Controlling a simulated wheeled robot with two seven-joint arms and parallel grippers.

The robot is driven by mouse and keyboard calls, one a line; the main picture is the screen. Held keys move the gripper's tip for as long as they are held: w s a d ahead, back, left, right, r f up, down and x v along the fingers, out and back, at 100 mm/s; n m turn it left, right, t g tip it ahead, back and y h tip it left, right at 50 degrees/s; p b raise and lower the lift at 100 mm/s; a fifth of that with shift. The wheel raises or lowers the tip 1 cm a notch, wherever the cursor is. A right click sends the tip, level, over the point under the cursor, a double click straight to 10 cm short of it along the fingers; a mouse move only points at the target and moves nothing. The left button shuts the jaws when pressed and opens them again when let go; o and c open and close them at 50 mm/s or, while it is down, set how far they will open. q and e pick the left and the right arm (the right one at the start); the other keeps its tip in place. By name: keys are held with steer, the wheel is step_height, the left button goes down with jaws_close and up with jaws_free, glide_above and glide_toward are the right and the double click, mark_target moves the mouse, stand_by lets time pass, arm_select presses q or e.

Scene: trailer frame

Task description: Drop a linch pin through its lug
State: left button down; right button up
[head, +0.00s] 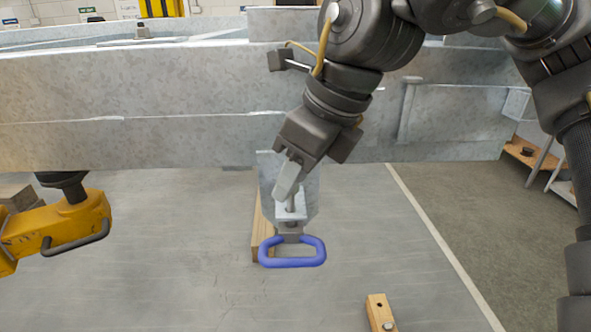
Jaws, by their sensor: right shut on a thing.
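My right gripper (287,181) comes down from the upper right and is shut on the linch pin (291,204), of which a short grey shaft shows just below the fingers. The pin's upper part is hidden by the gripper. The pin's shaft stands over a small light-grey lug (290,214) in front of a galvanized plate (308,186). I cannot tell how far the pin is in the hole. A blue loop handle (292,265) with a grey neck sits just below the lug. My left gripper is not in view.
The galvanized trailer frame (150,100) spans the view behind the gripper. A yellow device with a dark handle (55,230) stands at the left. A wooden block (380,312) lies at the front right, and a wood strip (258,232) lies behind the lug.

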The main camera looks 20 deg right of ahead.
steer(key=shift+s+a+f+b, duration=0.15)
steer(key=shift+f+b, duration=0.4)
steer(key=shift+f, duration=0.25)
steer(key=o, duration=0.6)
steer(key=shift+f, duration=0.15)
steer(key=shift+c, duration=0.2)
steer(key=o, duration=0.5)
steer(key=shift+s+a, duration=0.1)
steer(key=shift+s, duration=0.15)
